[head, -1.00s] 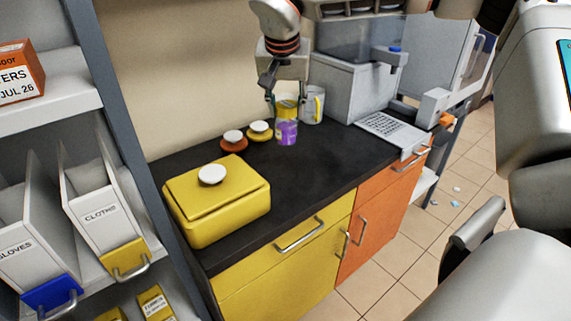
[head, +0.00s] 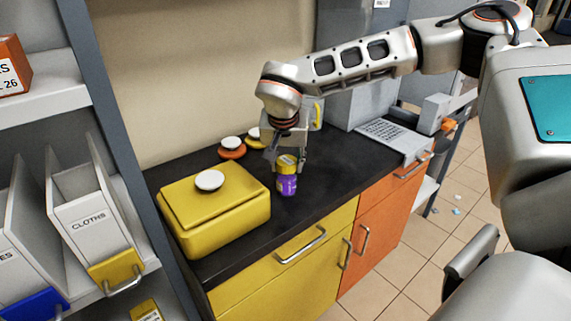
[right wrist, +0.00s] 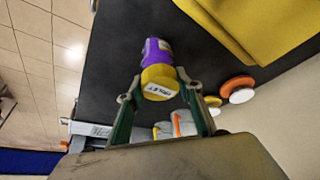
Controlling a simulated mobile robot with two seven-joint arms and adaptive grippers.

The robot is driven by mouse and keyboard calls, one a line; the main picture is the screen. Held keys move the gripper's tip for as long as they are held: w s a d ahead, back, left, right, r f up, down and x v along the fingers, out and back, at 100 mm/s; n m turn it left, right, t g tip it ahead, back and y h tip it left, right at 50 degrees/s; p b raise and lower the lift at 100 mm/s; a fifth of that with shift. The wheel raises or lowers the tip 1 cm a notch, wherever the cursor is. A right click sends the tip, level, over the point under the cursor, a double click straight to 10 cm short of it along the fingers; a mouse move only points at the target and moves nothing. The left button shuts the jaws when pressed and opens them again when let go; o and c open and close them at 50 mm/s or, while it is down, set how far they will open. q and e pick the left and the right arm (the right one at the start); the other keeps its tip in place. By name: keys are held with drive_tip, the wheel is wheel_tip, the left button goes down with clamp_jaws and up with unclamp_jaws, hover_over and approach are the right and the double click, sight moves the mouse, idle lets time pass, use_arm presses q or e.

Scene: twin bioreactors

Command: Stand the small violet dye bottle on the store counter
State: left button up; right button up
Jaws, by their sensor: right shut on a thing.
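The small violet dye bottle (head: 287,186) has a violet body and a yellow cap with a white label. My right gripper (head: 285,163) points down and is shut on its cap end. The bottle hangs upright over the dark store counter (head: 338,174); whether its base touches the top I cannot tell. In the right wrist view the violet bottle (right wrist: 157,50) shows between the two fingers of my right gripper (right wrist: 160,86), its labelled cap facing the camera. My left gripper is not in view.
A yellow box (head: 238,222) with a white knob stands left of the bottle. An orange lid (head: 232,153) and a yellow lid, both with white knobs, lie behind. A mug with a yellow handle (head: 317,112) is at the back. Bare counter lies right of the bottle.

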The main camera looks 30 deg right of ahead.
drive_tip(key=shift+r, duration=0.2)
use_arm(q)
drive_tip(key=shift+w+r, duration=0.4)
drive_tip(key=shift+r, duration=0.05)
use_arm(e)
drive_tip(key=shift+f, duration=0.15)
drive_tip(key=o, duration=1.2)
drive_tip(key=shift+o, duration=0.2)
drive_tip(key=p+v, duration=0.1)
drive_tip(key=v, duration=0.5)
drive_tip(key=shift+a+r+p, duration=0.1)
drive_tip(key=shift+r+p, duration=0.25)
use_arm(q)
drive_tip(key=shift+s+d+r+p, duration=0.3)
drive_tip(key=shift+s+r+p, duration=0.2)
use_arm(e)
drive_tip(key=v, duration=0.5)
drive_tip(key=shift+s+a+r, duration=0.1)
drive_tip(key=shift+s+r, duration=0.1)
